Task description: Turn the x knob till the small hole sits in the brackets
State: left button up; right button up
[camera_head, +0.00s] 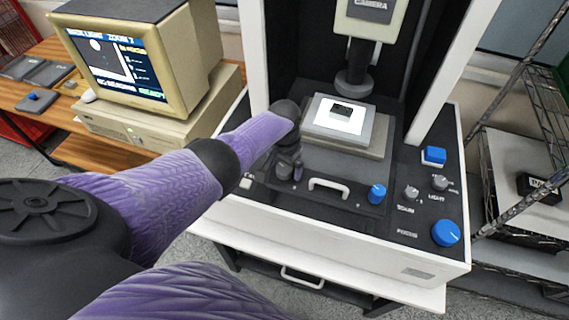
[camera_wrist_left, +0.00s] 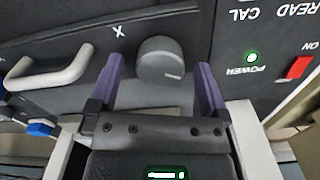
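The grey x knob (camera_wrist_left: 160,60) is on the dark panel, next to a white X, in the left wrist view. My left gripper (camera_wrist_left: 160,72) is open, with one purple finger on each side of the knob and a visible gap to each. In the head view my left wrist (camera_head: 288,118) reaches down to the panel and largely hides this spot. The monitor (camera_head: 114,62) shows a white disc and a white-and-dark picture; small hole and brackets are too small to make out. A small dark part (camera_head: 342,111) lies on the lit stage. My right gripper is not in view.
A white handle (camera_head: 328,187) is right of the gripper, then a blue knob (camera_head: 377,193). Grey knobs (camera_head: 411,193) and a large blue focus knob (camera_head: 445,232) are further right. A red power switch (camera_wrist_left: 299,67) is beside the x knob. The optical head (camera_head: 355,80) hangs over the stage.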

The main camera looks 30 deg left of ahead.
aim_at(284, 168)
pick_arm(q)
notch_tip(284, 168, up, 10)
jog(key=p, duration=0.5)
jog(key=shift+f, duration=0.1)
